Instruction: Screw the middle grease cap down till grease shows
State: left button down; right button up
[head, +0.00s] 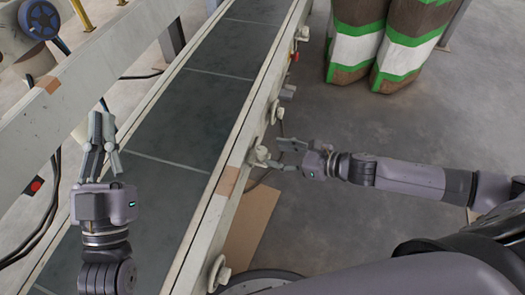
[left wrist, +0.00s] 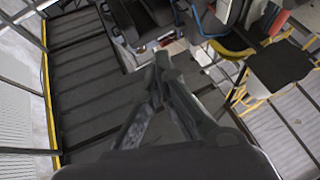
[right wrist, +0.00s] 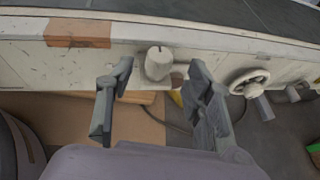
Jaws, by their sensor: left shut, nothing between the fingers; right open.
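The middle grease cap (head: 260,155) is a pale, round knob on the near side rail of the conveyor. In the right wrist view the cap (right wrist: 158,62) is whitish with a small dark mark on top. I make out no grease at it. My right gripper (head: 277,155) is open, with its fingertips pointing at the cap. In the right wrist view the fingers of the gripper (right wrist: 161,75) stand to either side of the cap, apart from it. My left gripper (head: 103,118) is shut and empty above the belt; it also shows in the left wrist view (left wrist: 163,60).
Similar pale caps sit on the rail at the near end (head: 218,273) and far end (head: 302,34). A handwheel (right wrist: 250,82) is right of the middle cap. The dark belt (head: 180,115) is empty. Striped sacks (head: 400,45) stand at back right. Cardboard (head: 250,220) lies below the rail.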

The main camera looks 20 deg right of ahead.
aim_at(265, 152)
jog(key=b+x, duration=0.1)
jog(key=x, duration=0.4)
jog(key=shift+w, duration=0.1)
pick_arm(q)
jog(key=shift+s+a+r+t+h, duration=0.2)
jog(key=shift+s+r+t+h, duration=0.4)
jog(key=shift+s+r+t, duration=1.1)
pick_arm(e)
jog(key=shift+w+a+f, duration=0.2)
jog(key=shift+w+a, duration=0.1)
jog(key=shift+a, duration=0.1)
pick_arm(q)
jog(key=shift+r, duration=0.2)
pick_arm(e)
jog(key=shift+c, duration=0.5)
grip_shut()
